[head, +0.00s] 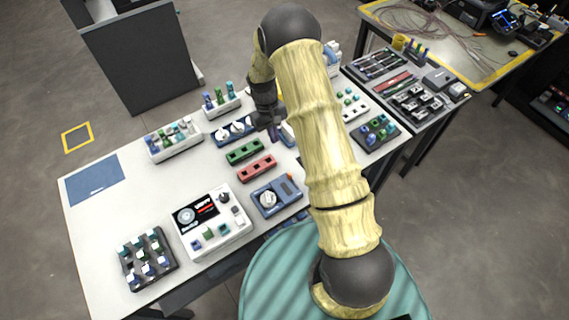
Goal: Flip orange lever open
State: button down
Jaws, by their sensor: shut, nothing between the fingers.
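A small orange lever (290,177) shows at the right side of a blue box (276,197) that also carries a round white knob. The box sits on the white table near its front edge. It is too small to tell how far the lever is tilted. My gripper (271,128) is dark, points down and is shut and empty. It is over the back middle of the table, beyond the lever and apart from it. My own arm hides part of the table to the right of the lever.
Green (245,152) and red (257,168) blocks lie between the gripper and the blue box. A blue panel with white knobs (233,130) is close by the gripper. A white control box (211,221) stands left of the blue box. The table's left part has free room.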

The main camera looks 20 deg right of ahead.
aim_at(289, 176)
jog(key=p+x, duration=0.4)
jog(key=x, duration=0.6)
jog(key=shift+s, duration=0.15)
jog(key=s+p, duration=0.1)
jog(key=s+d+p, duration=0.1)
jog(key=s, duration=0.1)
jog(key=shift+r, duration=0.2)
jog(key=shift+s+d+f, duration=0.15)
jog(key=shift+s+f, duration=0.05)
jog(key=shift+s, duration=0.15)
